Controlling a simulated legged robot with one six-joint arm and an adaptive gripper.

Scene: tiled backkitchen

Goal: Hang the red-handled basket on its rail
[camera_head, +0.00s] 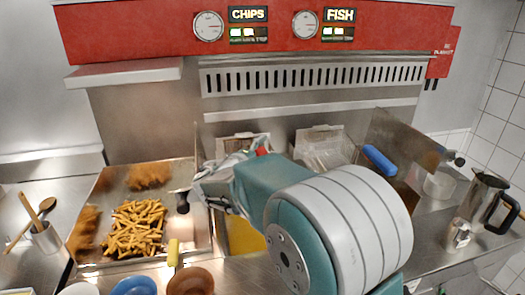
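A small red piece (262,151), perhaps the red handle, shows just above my arm; the rest of it is hidden. A wire basket (325,150) stands at the back of the fryer, partly behind my arm. Another light basket-like shape (243,146) shows at its left; I cannot tell which basket bears the red handle. A metal ledge (310,108) runs under the slotted back panel (310,78); I cannot tell whether it is the rail. My gripper (207,186) is over the fryer's left side, by the chip tray. Its fingers are unclear, and I cannot tell whether they hold anything.
Yellow oil (245,238) shows below my gripper. A metal tray (190,228) holds chips (135,228) at left. A blue handle (379,160) by an upright metal panel (400,140) and a steel jug (480,200) are at right. Bowls (190,281) line the front.

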